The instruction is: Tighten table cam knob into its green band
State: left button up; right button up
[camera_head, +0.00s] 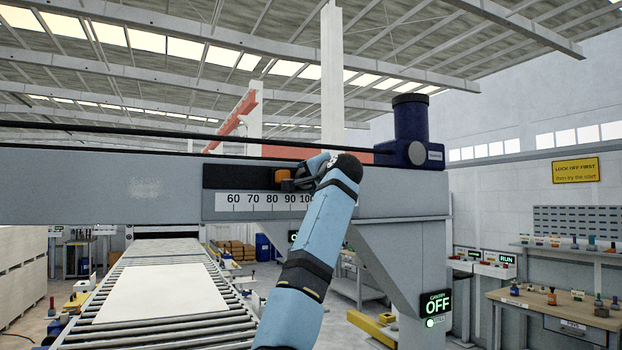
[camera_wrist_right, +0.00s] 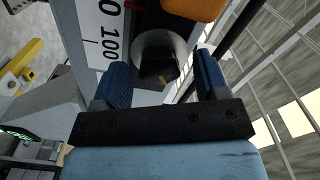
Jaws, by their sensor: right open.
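My right gripper (camera_head: 292,185) is raised at the front of the grey gantry beam, at the right part of its scale. In the right wrist view my right gripper (camera_wrist_right: 162,60) is open, with its two blue fingers apart. A dark round knob with a grey rim (camera_wrist_right: 150,42) lies ahead between the fingers; contact cannot be told. In the head view my gripper and wrist largely hide that spot. No green band can be made out on the knob. My left gripper is not in view.
An orange block (camera_head: 282,174) sits in the beam's dark slot above the white number scale (camera_head: 250,201); it also shows in the right wrist view (camera_wrist_right: 195,8). A roller conveyor (camera_head: 215,325) carries a pale sheet (camera_head: 165,290). A green "OFF" display (camera_head: 436,304) hangs on the gantry leg.

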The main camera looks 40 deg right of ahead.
jog(key=b+v, duration=0.5)
jog(key=v, duration=0.9)
jog(key=shift+w+d, duration=0.1)
